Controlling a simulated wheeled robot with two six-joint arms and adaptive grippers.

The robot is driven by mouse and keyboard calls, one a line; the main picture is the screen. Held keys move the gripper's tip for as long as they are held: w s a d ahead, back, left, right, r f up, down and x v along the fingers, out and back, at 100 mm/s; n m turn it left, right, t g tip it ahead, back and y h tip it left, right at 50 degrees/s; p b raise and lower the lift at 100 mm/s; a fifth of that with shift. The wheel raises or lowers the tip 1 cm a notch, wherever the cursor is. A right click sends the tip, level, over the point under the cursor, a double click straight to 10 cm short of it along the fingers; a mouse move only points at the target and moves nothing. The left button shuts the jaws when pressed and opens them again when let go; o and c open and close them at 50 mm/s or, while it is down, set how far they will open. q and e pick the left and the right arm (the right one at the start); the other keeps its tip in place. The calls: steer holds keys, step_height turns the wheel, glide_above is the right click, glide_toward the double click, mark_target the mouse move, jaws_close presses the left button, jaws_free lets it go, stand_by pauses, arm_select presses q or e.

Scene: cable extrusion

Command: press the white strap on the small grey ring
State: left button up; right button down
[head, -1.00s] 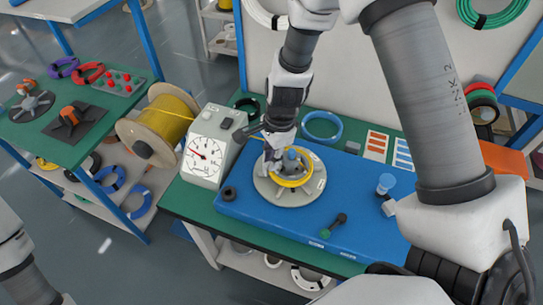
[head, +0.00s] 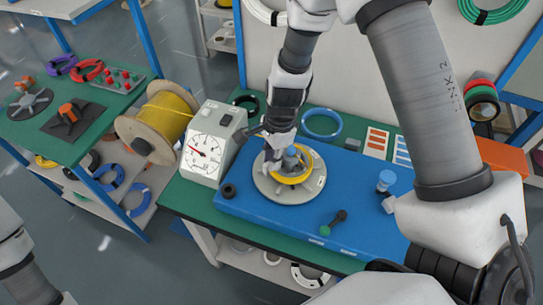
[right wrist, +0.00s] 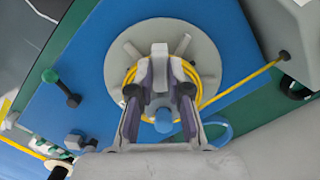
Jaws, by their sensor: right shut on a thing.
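A small ring of yellow cable (head: 303,176) lies on a round light-grey disc (head: 284,191) with a blue knob (head: 291,153) at its middle. My right gripper (head: 277,163) reaches down over the ring's far left side. In the right wrist view the gripper (right wrist: 160,70) is shut across the ring's yellow cable (right wrist: 131,78), above the disc (right wrist: 118,60). The fingers hide the gripped part, and I cannot clearly make out a white strap there. No separate grey ring shows; the ring is yellow. My left gripper is out of view.
A gauge box (head: 206,150) stands left of the blue mat (head: 262,222), with a yellow cable running towards it. A blue ring (head: 322,111), a green-ended handle (head: 334,222) and a blue-capped post (head: 386,180) surround the disc. A yellow spool (head: 163,120) stands farther left.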

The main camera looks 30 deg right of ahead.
steer(key=shift+f+b, duration=0.5)
steer(key=shift+f, duration=0.4)
steer(key=shift+f, duration=0.45)
steer(key=shift+f, duration=0.1)
stand_by(1.0)
steer(key=c, duration=1)
jaws_free()
step_height(320, 180, up, 8)
steer(key=p, duration=0.8)
